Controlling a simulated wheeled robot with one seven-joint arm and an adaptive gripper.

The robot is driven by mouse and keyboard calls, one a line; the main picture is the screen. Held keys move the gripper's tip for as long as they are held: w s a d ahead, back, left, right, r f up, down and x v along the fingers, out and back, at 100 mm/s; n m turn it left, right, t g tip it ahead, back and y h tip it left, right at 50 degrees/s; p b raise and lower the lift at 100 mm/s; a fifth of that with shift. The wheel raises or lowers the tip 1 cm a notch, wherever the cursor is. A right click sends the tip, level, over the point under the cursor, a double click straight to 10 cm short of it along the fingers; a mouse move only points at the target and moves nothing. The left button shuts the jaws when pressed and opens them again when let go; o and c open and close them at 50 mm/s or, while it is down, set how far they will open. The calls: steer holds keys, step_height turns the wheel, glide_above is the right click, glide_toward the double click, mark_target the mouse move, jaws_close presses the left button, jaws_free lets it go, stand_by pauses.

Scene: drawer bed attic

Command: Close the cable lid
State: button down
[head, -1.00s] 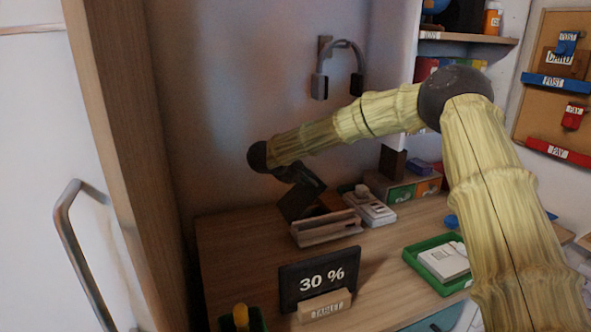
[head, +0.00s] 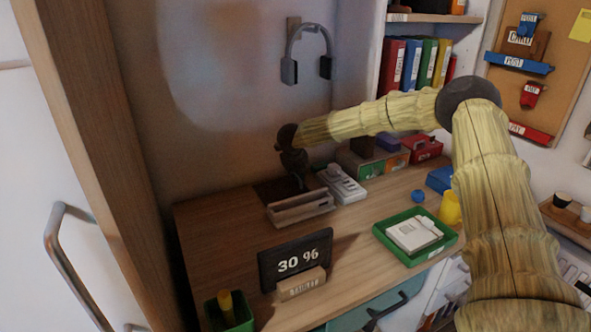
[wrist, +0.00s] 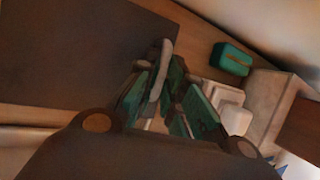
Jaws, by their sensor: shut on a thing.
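The cable lid looks like a dark brown panel (head: 272,188) at the back of the desk, behind a wooden trough; it lies low, and I cannot tell whether it is fully flat. In the wrist view a large dark panel (wrist: 80,50), likely the same lid, fills the upper left. My gripper (head: 298,182) points down at the lid's right part. In the wrist view its green-padded fingers (wrist: 165,85) are close together around a thin pale grey piece (wrist: 160,72), which seems to be the lid's handle. My gripper hides the contact in the head view.
The wooden trough (head: 300,208) stands just in front of the lid. A white device (head: 342,185) is close on the right. A tablet (head: 295,260) and a green tray (head: 388,242) are nearer the front. Headphones (head: 289,70) hang on the wall above.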

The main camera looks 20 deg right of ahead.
steer(key=shift+d+f, duration=0.3)
steer(key=shift+d, duration=0.1)
steer(key=c, duration=1.5)
jaws_free()
steer(key=shift+s+d, duration=0.1)
steer(key=shift+d, duration=0.05)
steer(key=shift+a, duration=0.25)
steer(key=v, duration=1.2)
steer(key=shift+f, duration=0.1)
